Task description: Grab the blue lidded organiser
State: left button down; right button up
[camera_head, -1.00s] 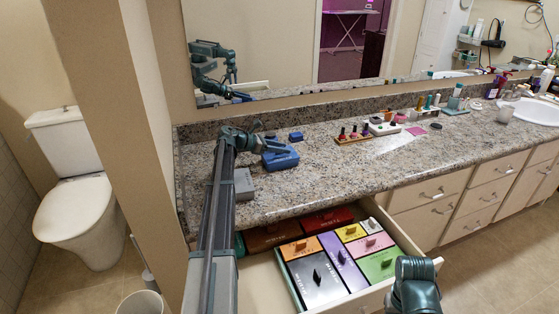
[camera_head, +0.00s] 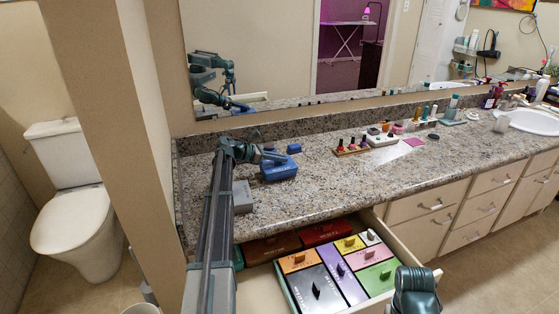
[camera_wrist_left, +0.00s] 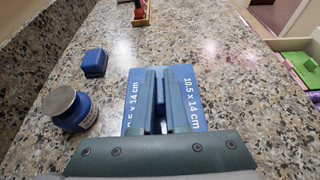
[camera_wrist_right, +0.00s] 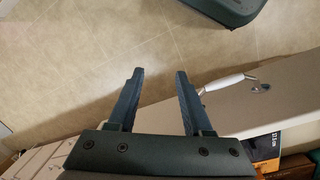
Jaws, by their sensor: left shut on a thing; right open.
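The blue lidded organiser (camera_head: 283,172) stands on the granite counter, near its left end. In the left wrist view the organiser (camera_wrist_left: 190,88) is a blue box top with white "10.5 x 14 cm" lettering. My left gripper (camera_head: 279,157) is over it, and in the left wrist view its fingers (camera_wrist_left: 163,95) are shut on the raised grip in the middle of the lid. The fingers hide part of the lid. My right gripper (camera_wrist_right: 155,90) is open and empty, over the floor in front of the drawer; in the head view only its arm shows.
A small blue box (camera_wrist_left: 94,63) and a blue jar with a grey lid (camera_wrist_left: 68,108) stand close to the organiser. A grey box (camera_head: 242,197) is near the front edge. The open drawer (camera_head: 408,246) holds several labelled coloured boxes. Nail-polish bottles (camera_head: 352,146) stand farther right.

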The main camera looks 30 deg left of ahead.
pick_arm(q)
notch_tip(320, 180, up, 9)
jog(key=p, duration=0.8)
jog(key=shift+r+p, duration=0.15)
jog(key=shift+p, duration=0.15)
